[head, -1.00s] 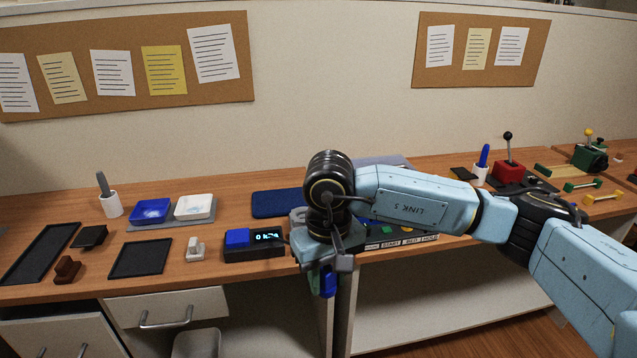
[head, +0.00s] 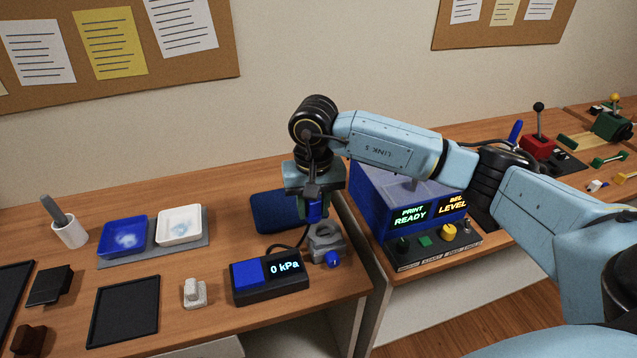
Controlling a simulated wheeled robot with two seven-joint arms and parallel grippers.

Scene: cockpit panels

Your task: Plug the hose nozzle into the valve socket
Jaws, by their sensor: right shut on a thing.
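My right gripper (head: 314,208) points down over the back of the left bench, shut on a blue piece, the hose nozzle (head: 314,212). The grey valve block (head: 326,243), which carries a blue knob (head: 332,259) on its front, stands just below and slightly right of the nozzle. The nozzle's lower end looks close above or behind the block; I cannot tell whether they touch. The socket opening is not clear to see. A black pressure box (head: 270,277) with a blue face part reads "0 kPa", and a dark cable (head: 290,247) runs from it toward the block. My left gripper is not in view.
A dark blue pad (head: 272,213) lies behind the box. A blue-cased printer (head: 385,200) stands close to the right of the gripper. Blue and white trays (head: 124,237), a grey switch-like piece (head: 194,292) and a black tray (head: 124,312) are left. The bench edge runs in front.

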